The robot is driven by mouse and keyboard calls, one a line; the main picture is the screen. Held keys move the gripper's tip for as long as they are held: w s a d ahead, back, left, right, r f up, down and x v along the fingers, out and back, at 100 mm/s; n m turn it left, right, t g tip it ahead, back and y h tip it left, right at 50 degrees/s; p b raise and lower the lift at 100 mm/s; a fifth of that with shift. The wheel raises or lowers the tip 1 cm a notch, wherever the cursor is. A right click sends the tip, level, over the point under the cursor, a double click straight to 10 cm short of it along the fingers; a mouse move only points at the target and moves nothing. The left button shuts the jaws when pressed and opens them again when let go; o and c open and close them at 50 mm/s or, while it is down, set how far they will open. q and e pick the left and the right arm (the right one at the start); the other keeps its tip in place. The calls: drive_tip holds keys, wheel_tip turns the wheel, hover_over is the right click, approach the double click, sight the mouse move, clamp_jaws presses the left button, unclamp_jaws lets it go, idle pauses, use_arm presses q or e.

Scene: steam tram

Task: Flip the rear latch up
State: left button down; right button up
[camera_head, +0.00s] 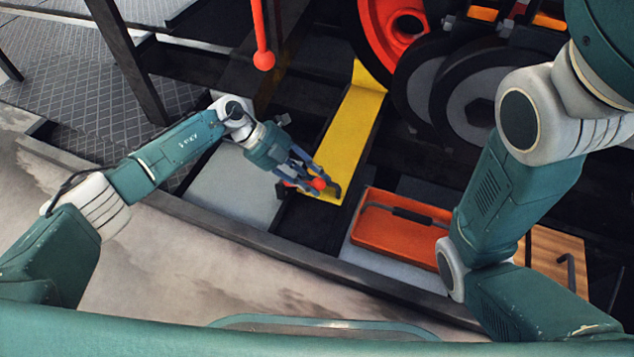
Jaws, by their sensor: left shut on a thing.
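My left gripper (318,187) reaches in from the left and is shut on a small red knob (317,184). The knob sits at the near end of a yellow bar (349,127), low in the tram's dark frame. It looks like the latch's handle, but the fingers hide most of it and I cannot tell how the latch is tilted. My right arm crosses the right side of the view; its gripper is not in view.
A red lever with a ball end (264,60) hangs at the top. Red and grey wheels (478,100) stand behind the yellow bar. An orange tray-like lid with a dark handle (400,230) lies right of my left gripper. A wooden panel (556,256) is further right.

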sight(310, 184)
use_arm(q)
drive_tip(key=shift+s+a+r+g+h+b, duration=0.2)
drive_tip(key=shift+r+h, duration=0.1)
drive_tip(key=shift+h, duration=0.1)
drive_tip(key=shift+s+a+r+g+h+b, duration=0.1)
drive_tip(key=shift+r+g+h+b, duration=0.1)
drive_tip(key=shift+r+h, duration=0.15)
drive_tip(key=c, duration=1.5)
unclamp_jaws()
drive_tip(key=shift+o, duration=0.8)
drive_tip(key=shift+w+a, duration=0.1)
drive_tip(key=shift+w, duration=0.05)
drive_tip(key=shift+r, duration=0.1)
drive_tip(key=shift+w+a+r, duration=0.1)
drive_tip(key=shift+r, duration=0.2)
wheel_tip(310, 184, up, 9)
